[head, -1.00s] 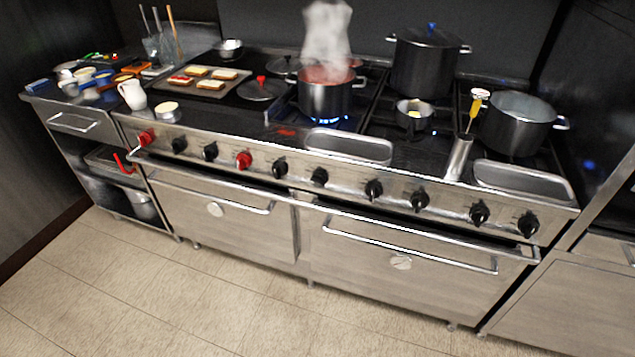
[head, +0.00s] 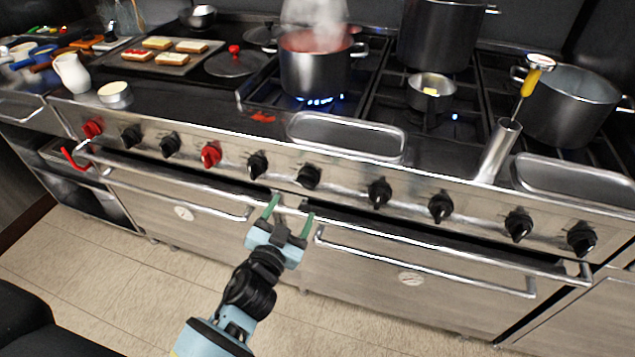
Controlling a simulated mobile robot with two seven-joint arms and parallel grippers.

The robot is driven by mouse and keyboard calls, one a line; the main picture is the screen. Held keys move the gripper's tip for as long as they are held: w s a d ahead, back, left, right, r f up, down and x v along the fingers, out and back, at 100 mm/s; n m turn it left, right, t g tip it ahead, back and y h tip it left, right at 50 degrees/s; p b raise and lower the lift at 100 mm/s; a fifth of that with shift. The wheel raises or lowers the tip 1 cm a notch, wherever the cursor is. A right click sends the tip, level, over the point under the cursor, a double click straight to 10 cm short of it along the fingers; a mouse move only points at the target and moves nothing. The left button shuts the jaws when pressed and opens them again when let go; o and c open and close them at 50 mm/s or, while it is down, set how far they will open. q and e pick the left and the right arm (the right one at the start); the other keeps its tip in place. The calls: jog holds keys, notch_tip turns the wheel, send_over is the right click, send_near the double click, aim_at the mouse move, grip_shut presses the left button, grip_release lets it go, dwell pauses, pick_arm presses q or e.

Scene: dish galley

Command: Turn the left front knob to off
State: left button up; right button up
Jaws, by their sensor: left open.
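A row of several knobs runs along the front panel of the range (head: 340,181). Two knobs are red, the far-left one (head: 93,128) and another (head: 210,154); the rest are black. Two black knobs, one at left (head: 257,164) and one at right (head: 308,176), are nearest my left gripper (head: 292,207). Its green fingers are apart and empty, pointing up toward the panel just below these knobs, touching neither as far as I can see. Blue flame burns under a steaming pot (head: 314,73) of red liquid. My right gripper is not in view.
Oven door handles (head: 430,262) stick out below the knobs. A metal tray (head: 347,137) sits at the range's front edge. A cylinder holder (head: 497,150) with a thermometer (head: 535,75) stands to the right. A small pan (head: 430,92) sits over a burner. The floor in front is clear.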

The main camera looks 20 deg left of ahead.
aim_at(304, 187)
pick_arm(q)
jog(key=shift+w+d+r, duration=0.1)
jog(key=shift+w+r, duration=0.15)
jog(key=shift+r, duration=0.05)
jog(key=shift+w+d, duration=0.15)
jog(key=shift+w, duration=3.65)
jog(key=shift+c, duration=0.2)
jog(key=c, duration=0.9)
